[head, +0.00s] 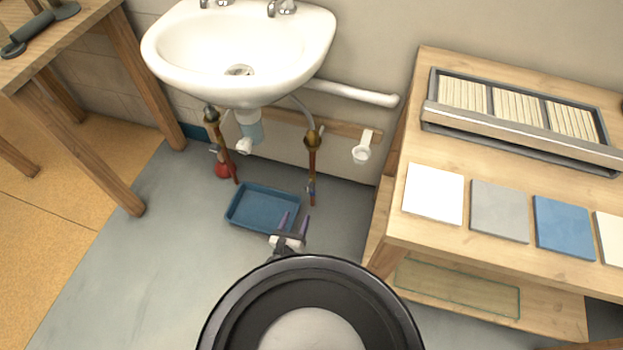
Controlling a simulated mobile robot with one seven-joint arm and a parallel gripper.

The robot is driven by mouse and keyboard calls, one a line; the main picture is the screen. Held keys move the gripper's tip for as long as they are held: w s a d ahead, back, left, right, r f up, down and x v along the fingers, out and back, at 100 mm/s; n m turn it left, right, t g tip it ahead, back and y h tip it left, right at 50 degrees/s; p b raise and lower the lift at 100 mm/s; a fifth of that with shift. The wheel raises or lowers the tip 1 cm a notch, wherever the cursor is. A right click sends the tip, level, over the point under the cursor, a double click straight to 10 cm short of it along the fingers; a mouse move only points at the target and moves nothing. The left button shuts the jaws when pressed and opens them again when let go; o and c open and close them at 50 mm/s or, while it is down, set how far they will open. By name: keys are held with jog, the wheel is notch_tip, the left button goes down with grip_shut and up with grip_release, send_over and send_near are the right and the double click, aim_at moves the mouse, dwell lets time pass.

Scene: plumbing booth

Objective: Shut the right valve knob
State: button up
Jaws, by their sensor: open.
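The right copper pipe (312,160) drops from under the white sink (240,45). A small dark bluish fitting (311,190) low on it looks like the right valve knob; its turn position is too small to tell. The left copper pipe (222,150) has a round red part (222,170) beside it, perhaps the left knob. My gripper (294,222) is open and empty, its two fingers pointing toward the wall. In the picture it sits below and slightly left of the right fitting, apart from it, and overlaps the blue tray's right edge.
A blue tray (240,221) lies on the floor under the sink. A wooden bench (440,265) with tiles stands at right, its legs near the right pipe. A wooden table (95,30) stands at left. A white waste pipe (350,92) runs along the wall.

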aim_at(308, 189)
jog(key=b+x, duration=0.5)
jog(key=x, duration=0.7)
jog(key=shift+w+f, duration=0.1)
jog(key=shift+f, duration=0.05)
jog(key=shift+w+d+b, duration=0.25)
jog(key=shift+w+b, duration=0.05)
jog(key=shift+w, duration=0.4)
jog(key=shift+c, duration=0.5)
jog(key=c, duration=0.9)
